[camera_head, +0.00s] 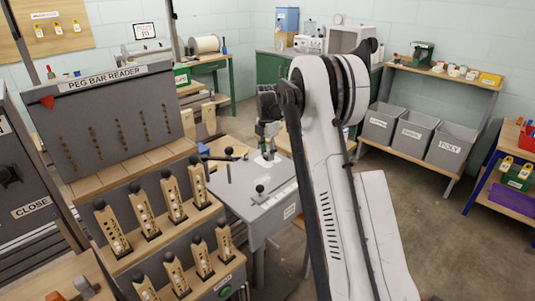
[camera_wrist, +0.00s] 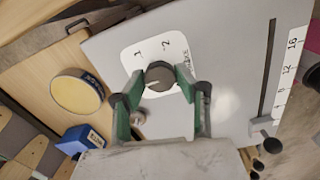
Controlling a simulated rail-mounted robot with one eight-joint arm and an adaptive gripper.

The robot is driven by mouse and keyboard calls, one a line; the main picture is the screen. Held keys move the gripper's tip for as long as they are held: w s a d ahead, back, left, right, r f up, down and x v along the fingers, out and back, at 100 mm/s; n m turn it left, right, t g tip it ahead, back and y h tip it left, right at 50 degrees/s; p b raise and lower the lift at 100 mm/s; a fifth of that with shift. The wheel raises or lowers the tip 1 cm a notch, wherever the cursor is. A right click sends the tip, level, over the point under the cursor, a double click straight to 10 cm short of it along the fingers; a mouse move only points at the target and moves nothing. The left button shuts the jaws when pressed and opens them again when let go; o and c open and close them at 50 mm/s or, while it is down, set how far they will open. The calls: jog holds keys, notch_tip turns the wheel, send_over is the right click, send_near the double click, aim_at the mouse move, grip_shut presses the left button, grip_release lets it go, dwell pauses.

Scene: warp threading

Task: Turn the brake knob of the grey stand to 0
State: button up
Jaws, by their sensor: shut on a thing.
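The grey stand (camera_head: 275,208) is in the middle of the head view, with a flat grey top. In the wrist view its top (camera_wrist: 225,50) carries a white dial plate (camera_wrist: 146,53) marked 1 and 2, with small dark lettering at the right that I cannot read. The dark round brake knob (camera_wrist: 160,73) sits on this plate. A pale mark on it points to the lower left. My gripper (camera_wrist: 161,86) has its green fingers shut on the knob from both sides. It also shows in the head view (camera_head: 268,138) above the stand's far part, where it hides the knob. No 0 is readable.
The peg bar reader (camera_head: 115,115) and a rack of wooden pegs (camera_head: 172,197) are close on the left. A yellow-topped round thing (camera_wrist: 77,92) and a blue box (camera_wrist: 80,139) lie beside the stand.

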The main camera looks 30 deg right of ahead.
jog(key=o, duration=1.1)
jog(key=shift+o, duration=0.2)
notch_tip(320, 180, up, 12)
